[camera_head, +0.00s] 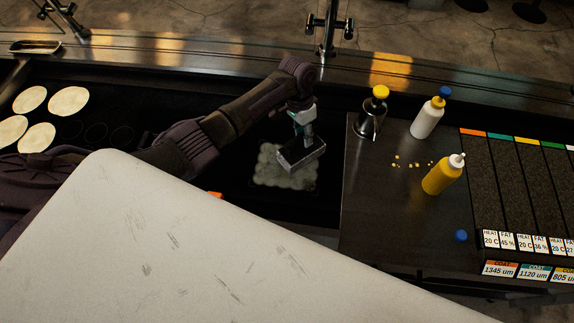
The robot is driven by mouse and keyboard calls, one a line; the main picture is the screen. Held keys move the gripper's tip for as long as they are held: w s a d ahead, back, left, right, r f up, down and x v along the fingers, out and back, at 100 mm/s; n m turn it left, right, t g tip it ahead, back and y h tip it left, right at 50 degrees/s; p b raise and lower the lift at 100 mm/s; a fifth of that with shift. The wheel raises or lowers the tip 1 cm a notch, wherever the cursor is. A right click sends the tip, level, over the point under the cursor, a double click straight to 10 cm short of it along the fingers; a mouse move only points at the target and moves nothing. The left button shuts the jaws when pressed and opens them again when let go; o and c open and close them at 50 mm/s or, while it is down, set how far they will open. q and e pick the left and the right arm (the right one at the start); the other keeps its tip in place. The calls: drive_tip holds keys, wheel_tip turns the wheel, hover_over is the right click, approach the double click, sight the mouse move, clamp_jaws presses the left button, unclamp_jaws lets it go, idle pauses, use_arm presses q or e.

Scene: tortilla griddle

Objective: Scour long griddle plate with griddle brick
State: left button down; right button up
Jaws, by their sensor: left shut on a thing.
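The long dark griddle plate (215,101) runs across the middle of the head view. My left gripper (308,138) is over its right part, shut on the griddle brick (301,154), a grey block held slightly tilted. The brick is above or on a pale, cloudy patch (285,173) on the plate; I cannot tell whether it touches the surface. Part of the plate is hidden by my left arm and my pale body panel. My right gripper is not in view.
Several tortillas (68,101) lie at the plate's left. A dark counter (388,221) at the right holds a yellow bottle (440,178), a white bottle (427,119), a metal yellow-topped dispenser (371,116) and yellow crumbs. Labelled dark strips (505,185) lie farther right. A metal stand (327,36) rises behind.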

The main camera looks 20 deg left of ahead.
sight(293, 141)
use_arm(q)
drive_tip(key=shift+d, duration=0.15)
drive_tip(key=shift+w+d, duration=0.2)
drive_tip(key=shift+d, duration=0.4)
drive_tip(key=shift+w+d, duration=0.15)
drive_tip(key=shift+d, duration=0.45)
drive_tip(key=shift+s+a+f, duration=0.1)
drive_tip(key=shift+s+a, duration=0.7)
drive_tip(key=shift+a, duration=0.3)
drive_tip(key=shift+s+a+f, duration=0.1)
drive_tip(key=shift+s+a, duration=0.65)
drive_tip(key=shift+a, duration=0.35)
drive_tip(key=shift+s+a, duration=0.2)
drive_tip(key=shift+s+a+r, duration=0.1)
drive_tip(key=shift+s+a, duration=0.55)
drive_tip(key=shift+a, duration=0.3)
drive_tip(key=shift+s+a, duration=0.65)
drive_tip(key=shift+a, duration=0.3)
